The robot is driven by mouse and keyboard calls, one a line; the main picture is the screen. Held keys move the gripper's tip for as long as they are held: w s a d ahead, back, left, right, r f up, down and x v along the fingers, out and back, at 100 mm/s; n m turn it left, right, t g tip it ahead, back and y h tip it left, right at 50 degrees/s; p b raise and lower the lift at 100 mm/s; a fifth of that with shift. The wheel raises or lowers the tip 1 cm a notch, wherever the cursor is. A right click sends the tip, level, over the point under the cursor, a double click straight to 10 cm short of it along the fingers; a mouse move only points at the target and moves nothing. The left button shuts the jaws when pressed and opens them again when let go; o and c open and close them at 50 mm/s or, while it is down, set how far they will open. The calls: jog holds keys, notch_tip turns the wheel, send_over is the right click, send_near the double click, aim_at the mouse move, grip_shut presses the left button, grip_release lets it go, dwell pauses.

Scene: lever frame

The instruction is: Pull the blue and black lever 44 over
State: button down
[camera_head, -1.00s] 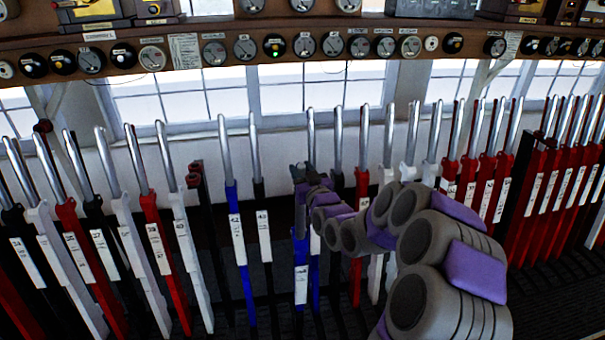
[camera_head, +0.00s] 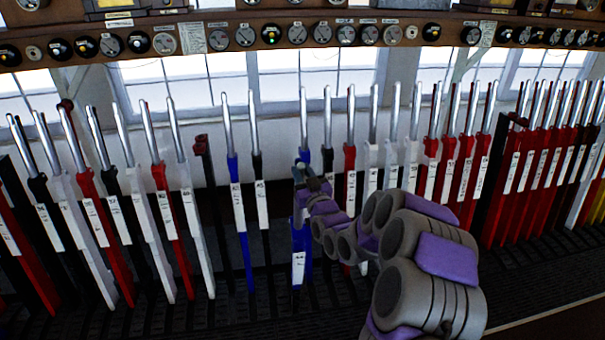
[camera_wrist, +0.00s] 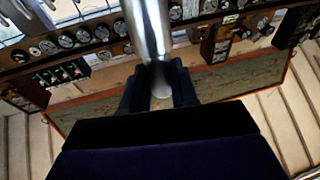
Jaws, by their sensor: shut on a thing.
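The lever in my grip has a steel handle (camera_head: 304,118) and a blue lower part (camera_head: 299,243) with a white label; its number is too small to read. My gripper (camera_head: 301,168) is shut around this lever near the foot of the steel handle. My purple and grey arm hides part of the levers to the right. In the wrist view, the steel handle (camera_wrist: 148,28) stands between the dark fingers of my gripper (camera_wrist: 160,82). The lever stands in the row, close to its neighbours' angle.
A blue lever (camera_head: 240,210) and a black lever (camera_head: 262,205) stand to the left. Red and white levers crowd both sides. A shelf of round gauges (camera_head: 245,36) runs above, before windows. Floor (camera_head: 550,285) shows at lower right.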

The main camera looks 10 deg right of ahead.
jog(key=shift+s+a+f, duration=0.15)
jog(key=shift+s+f, duration=0.15)
jog(key=shift+s, duration=0.15)
jog(key=c, duration=1.3)
grip_release()
jog(key=o, duration=0.3)
jog(key=shift+s+a+r, duration=0.15)
jog(key=shift+s+r, duration=0.15)
jog(key=shift+s, duration=0.05)
jog(key=shift+o, duration=0.4)
jog(key=shift+w, duration=0.2)
